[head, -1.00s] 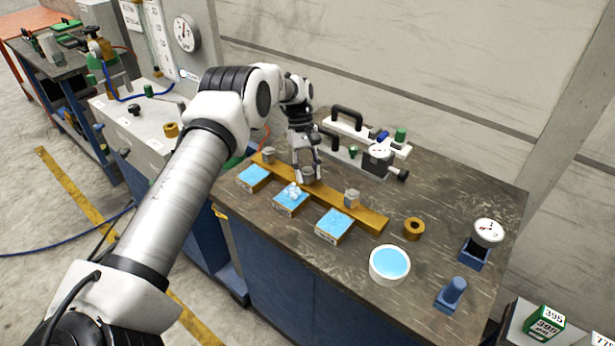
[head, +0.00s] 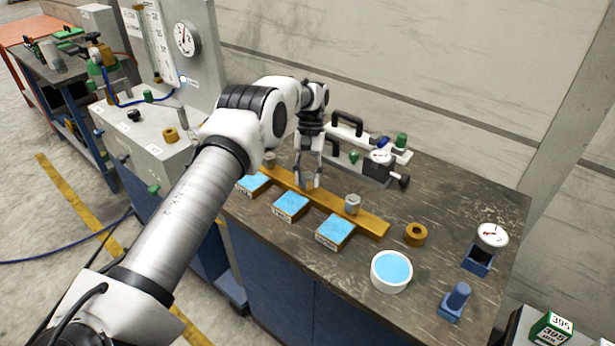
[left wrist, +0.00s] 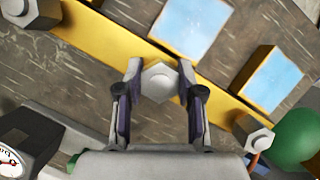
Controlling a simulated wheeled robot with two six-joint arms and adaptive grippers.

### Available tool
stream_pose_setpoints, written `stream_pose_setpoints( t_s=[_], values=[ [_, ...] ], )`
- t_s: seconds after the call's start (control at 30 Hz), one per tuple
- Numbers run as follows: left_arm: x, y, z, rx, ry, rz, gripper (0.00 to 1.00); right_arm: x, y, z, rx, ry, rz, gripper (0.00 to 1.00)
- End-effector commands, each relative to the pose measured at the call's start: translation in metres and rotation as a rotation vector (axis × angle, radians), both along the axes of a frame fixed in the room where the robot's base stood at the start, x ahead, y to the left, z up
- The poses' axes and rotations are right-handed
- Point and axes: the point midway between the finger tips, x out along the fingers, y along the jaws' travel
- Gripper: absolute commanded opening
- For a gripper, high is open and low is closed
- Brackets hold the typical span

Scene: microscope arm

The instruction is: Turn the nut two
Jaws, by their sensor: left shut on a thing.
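A yellow bar (head: 330,198) lies on the dark bench top with three grey hex nuts along it. The middle nut (left wrist: 159,82) is between the fingers of my left gripper (left wrist: 159,84), which is shut on it; in the head view the gripper (head: 308,184) points straight down and hides most of this nut. One outer nut (head: 268,158) is at the bar's left part, and another (head: 352,204) is at its right part. Blue-topped blocks lie along the bar's front; the middle one (head: 290,207) has a plain blue top. My right gripper is not in view.
A dial gauge (head: 381,157) with handles stands behind the bar. A brass ring (head: 415,234), a white bowl of blue liquid (head: 391,270), another dial (head: 491,235) and a blue peg (head: 456,298) are to the right. Open bench top lies behind the ring.

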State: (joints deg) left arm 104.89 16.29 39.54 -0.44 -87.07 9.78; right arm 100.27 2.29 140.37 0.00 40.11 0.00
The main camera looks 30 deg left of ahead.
Motion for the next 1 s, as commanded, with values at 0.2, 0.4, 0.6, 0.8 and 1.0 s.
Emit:
stream_pose_setpoints(
  t_s=[0.2, 0.4, 0.6, 0.8, 1.0],
  values=[
    [0.000, 0.000, -0.001, 0.000, 0.001, -0.001, 0.03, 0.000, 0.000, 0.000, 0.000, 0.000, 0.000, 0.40],
    [0.000, 0.000, 0.000, 0.000, 0.000, 0.000, 0.62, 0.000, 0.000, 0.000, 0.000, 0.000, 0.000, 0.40],
    [0.000, 0.000, 0.000, 0.000, -0.001, 0.000, 0.62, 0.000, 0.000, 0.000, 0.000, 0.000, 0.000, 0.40],
    [0.001, 0.000, 0.023, 0.000, -0.003, -0.001, 0.62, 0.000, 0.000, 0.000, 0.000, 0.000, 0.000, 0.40],
    [0.001, 0.000, 0.070, 0.000, -0.004, -0.001, 0.62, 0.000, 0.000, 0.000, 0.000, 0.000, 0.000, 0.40]
  ],
)
